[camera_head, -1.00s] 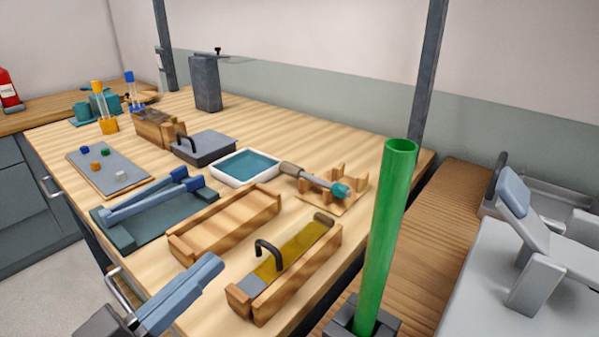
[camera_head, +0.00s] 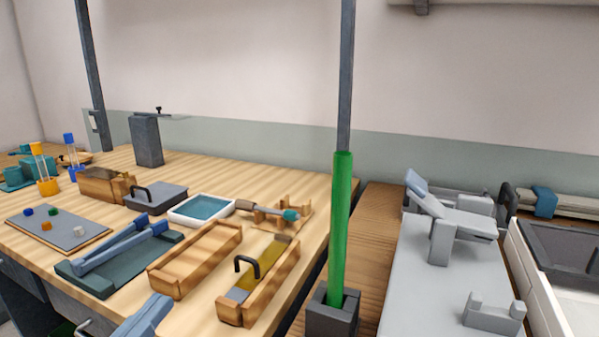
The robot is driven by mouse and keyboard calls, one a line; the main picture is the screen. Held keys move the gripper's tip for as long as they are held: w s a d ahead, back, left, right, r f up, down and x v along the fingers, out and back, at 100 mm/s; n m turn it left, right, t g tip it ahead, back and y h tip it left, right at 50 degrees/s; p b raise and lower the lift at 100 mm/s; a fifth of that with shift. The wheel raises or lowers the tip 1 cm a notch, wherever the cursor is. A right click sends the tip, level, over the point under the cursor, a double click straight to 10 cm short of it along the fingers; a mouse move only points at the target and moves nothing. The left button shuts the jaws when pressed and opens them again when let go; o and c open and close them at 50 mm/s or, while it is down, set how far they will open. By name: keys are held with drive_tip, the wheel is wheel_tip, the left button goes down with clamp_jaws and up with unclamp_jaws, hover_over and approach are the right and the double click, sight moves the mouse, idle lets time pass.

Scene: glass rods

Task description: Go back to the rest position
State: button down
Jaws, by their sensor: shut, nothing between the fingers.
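My gripper (camera_head: 153,306) shows at the bottom left, cut off by the lower edge. Its light blue-grey fingers lie together, with nothing seen between them. My wrist and the rest of my arm are out of view. No contact with the bench is clear.
A tall green tube (camera_head: 341,225) stands in a dark block (camera_head: 332,318) at the bench's right end. A teal tray (camera_head: 100,283) with blue bars lies left of the wooden tray. A grey device (camera_head: 462,220) stands on a pale surface (camera_head: 400,300) at right.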

drive_tip(key=w+d+r+t+y, duration=0.1)
drive_tip(key=w+d+r, duration=0.1)
drive_tip(key=d+r, duration=0.3)
drive_tip(key=w+d+r+t+y, duration=0.2)
drive_tip(key=w+d+r, duration=0.1)
drive_tip(key=r, duration=0.4)
drive_tip(key=s+d+r+n+t+y, duration=0.1)
drive_tip(key=s+d+r+t, duration=0.25)
drive_tip(key=r, duration=0.35)
drive_tip(key=s+d+r+n+t+y, duration=0.1)
drive_tip(key=s+d+r+n+t, duration=0.1)
drive_tip(key=s+d+r, duration=0.45)
wheel_tip(320, 180, up, 28)
drive_tip(key=a+p, duration=0.1)
drive_tip(key=p, duration=2.5)
drive_tip(key=shift+w+a+r+t+y, duration=0.2)
drive_tip(key=shift+w+a+t+y, duration=0.15)
drive_tip(key=shift+w, duration=0.1)
